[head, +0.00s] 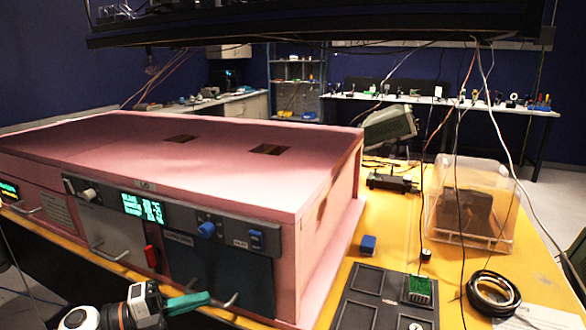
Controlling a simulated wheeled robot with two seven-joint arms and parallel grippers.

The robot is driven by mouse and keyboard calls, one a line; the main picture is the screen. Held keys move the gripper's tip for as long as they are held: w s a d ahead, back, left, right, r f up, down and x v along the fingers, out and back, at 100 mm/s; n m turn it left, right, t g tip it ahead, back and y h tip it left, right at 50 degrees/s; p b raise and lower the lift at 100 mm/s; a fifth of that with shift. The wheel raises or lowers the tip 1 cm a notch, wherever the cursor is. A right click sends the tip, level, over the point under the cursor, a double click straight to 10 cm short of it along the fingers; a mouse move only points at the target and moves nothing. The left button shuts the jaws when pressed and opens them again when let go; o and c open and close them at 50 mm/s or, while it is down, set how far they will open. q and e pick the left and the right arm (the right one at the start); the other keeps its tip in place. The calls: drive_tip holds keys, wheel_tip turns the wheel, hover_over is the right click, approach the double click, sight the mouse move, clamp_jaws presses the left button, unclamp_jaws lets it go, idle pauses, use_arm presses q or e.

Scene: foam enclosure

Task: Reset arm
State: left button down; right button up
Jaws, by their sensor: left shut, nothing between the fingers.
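My left gripper (205,297) shows at the bottom of the head view, below the front of a large pink foam enclosure (230,160). Its teal fingers are shut with nothing between them and point right. The fingertips appear close to a metal handle (231,300) on the enclosure's dark lower front panel; I cannot tell whether they touch it. The front also bears a lit green display (142,208), a blue knob (206,229) and a red handle (151,256). My right gripper is not in view.
The enclosure stands on a yellow table (345,270). Cables hang from an overhead shelf (310,24).

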use_arm(q)
drive_tip(key=s+a+f+n+t+y, duration=0.25)
drive_tip(key=s+f+n+y, duration=0.25)
drive_tip(key=f+n+y, duration=0.6)
drive_tip(key=s+a+f+n+t+y, duration=0.2)
drive_tip(key=s+f+n+t+y, duration=0.25)
drive_tip(key=n, duration=1.05)
drive_tip(key=s+d+f+n+g, duration=0.1)
drive_tip(key=s+f+n+g, duration=0.15)
drive_tip(key=s+g, duration=0.55)
drive_tip(key=s+d+f+n+g, duration=0.1)
drive_tip(key=s+f+g, duration=0.25)
drive_tip(key=s, duration=0.75)
wheel_tip(320, 180, down, 28)
drive_tip(key=s, duration=0.1)
drive_tip(key=s+a+f+g, duration=0.1)
drive_tip(key=s+f, duration=0.6)
drive_tip(key=s, duration=0.1)
drive_tip(key=s+a+f+g+y, duration=0.1)
drive_tip(key=s+a+f, duration=0.1)
drive_tip(key=s+f, duration=0.6)
drive_tip(key=shift+s+a+m, duration=0.15)
drive_tip(key=shift+a+m, duration=0.1)
drive_tip(key=shift+m, duration=0.2)
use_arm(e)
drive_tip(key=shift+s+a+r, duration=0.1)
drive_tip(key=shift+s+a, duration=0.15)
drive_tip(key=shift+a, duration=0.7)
